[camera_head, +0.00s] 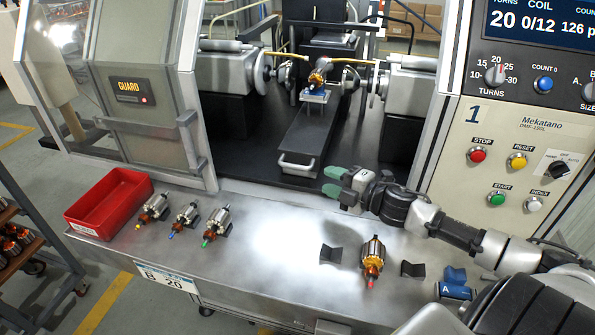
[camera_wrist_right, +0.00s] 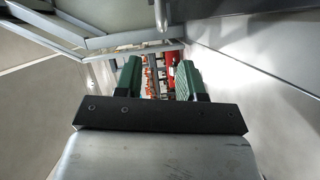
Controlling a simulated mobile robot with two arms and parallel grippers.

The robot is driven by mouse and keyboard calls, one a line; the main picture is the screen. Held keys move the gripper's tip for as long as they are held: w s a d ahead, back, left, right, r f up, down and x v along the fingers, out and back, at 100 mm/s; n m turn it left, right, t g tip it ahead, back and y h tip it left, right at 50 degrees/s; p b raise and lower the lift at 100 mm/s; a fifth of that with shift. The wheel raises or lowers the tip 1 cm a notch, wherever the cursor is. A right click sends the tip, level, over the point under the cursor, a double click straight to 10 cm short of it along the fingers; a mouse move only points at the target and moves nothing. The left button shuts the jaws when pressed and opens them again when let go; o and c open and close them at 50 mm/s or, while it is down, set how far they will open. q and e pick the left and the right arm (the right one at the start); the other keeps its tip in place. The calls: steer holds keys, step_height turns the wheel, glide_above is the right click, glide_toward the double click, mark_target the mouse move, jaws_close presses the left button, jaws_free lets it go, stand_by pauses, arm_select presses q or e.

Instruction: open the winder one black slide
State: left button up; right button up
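The winder's black slide (camera_head: 305,135) lies in the machine opening, with a pale metal handle (camera_head: 298,166) at its front end. A blue holder (camera_head: 315,96) with a copper-wound armature (camera_head: 318,78) sits at its far end, between the winding heads. My right gripper (camera_head: 334,181) is to the right of and a little below the handle, apart from it, with its green fingers spread and nothing between them. In the right wrist view the gripper (camera_wrist_right: 160,80) also shows open and empty. My left gripper is in neither view.
The guard (camera_head: 130,90) stands at the left of the opening. On the metal ledge (camera_head: 270,270) are a red tray (camera_head: 110,202), several armatures (camera_head: 373,258) and dark V-shaped rests (camera_head: 331,254). A control panel (camera_head: 510,160) with buttons is at the right.

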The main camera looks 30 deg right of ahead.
mark_target(298, 168)
steer(key=shift+w+d+f, duration=0.15)
steer(key=shift+w+f, duration=0.05)
steer(key=shift+w, duration=0.4)
steer(key=shift+w+a+r+p, duration=0.1)
steer(key=shift+w+a+p, duration=0.1)
steer(key=shift+w+p, duration=0.15)
steer(key=p+x, duration=0.2)
steer(key=x, duration=0.6)
steer(key=shift+p, duration=0.35)
steer(key=shift+w+a, duration=0.3)
steer(key=shift+w, duration=0.2)
steer(key=shift+c, duration=0.3)
jaws_close()
